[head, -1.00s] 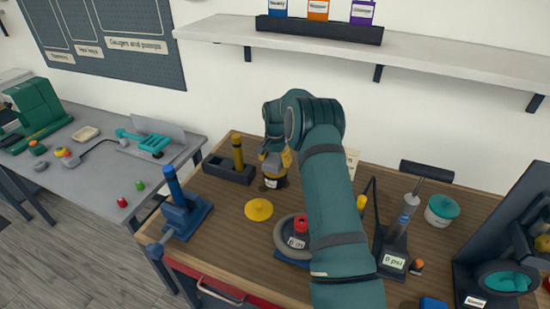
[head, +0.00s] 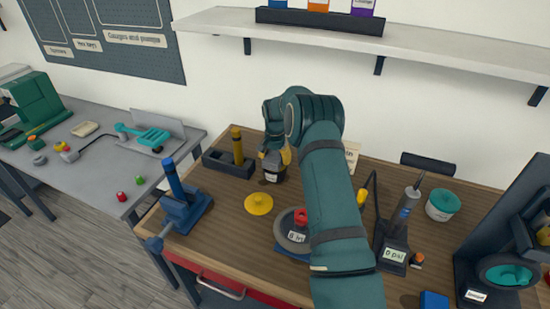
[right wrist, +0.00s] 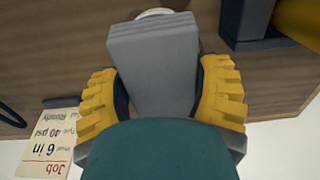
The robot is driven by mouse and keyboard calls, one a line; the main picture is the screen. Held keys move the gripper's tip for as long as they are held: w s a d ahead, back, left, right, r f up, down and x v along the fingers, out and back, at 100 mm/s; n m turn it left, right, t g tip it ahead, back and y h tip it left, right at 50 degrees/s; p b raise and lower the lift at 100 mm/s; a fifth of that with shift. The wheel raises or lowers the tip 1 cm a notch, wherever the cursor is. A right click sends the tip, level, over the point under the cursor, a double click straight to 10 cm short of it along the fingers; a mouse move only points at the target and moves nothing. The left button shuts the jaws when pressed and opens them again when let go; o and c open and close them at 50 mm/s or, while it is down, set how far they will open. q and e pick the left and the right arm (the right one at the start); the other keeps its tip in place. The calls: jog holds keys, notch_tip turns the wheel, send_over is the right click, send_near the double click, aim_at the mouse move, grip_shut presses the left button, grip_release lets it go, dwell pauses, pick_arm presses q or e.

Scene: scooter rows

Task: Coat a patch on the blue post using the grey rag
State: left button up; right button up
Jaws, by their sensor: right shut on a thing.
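The blue post (head: 173,180) stands upright, slightly tilted in view, in a blue vise (head: 186,212) at the bench's left edge. My right gripper (head: 275,158) is above a small dark pot (head: 271,172) with a white label. In the right wrist view its yellow fingers (right wrist: 160,92) are shut on a grey, ribbed, block-like piece, the grey rag (right wrist: 152,65). A pale round rim (right wrist: 155,13) shows just past the rag's far end. I cannot tell whether the rag touches what is in the pot. My left gripper is not in view.
A shelf (head: 430,60) overhangs the back.

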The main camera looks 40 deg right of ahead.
aim_at(275, 155)
jog(key=shift+f+b, duration=0.35)
jog(key=shift+f, duration=0.2)
dwell(1.4)
jog(key=shift+r+p, duration=1.9)
jog(key=shift+r, duration=1.7)
jog(key=shift+f, duration=0.1)
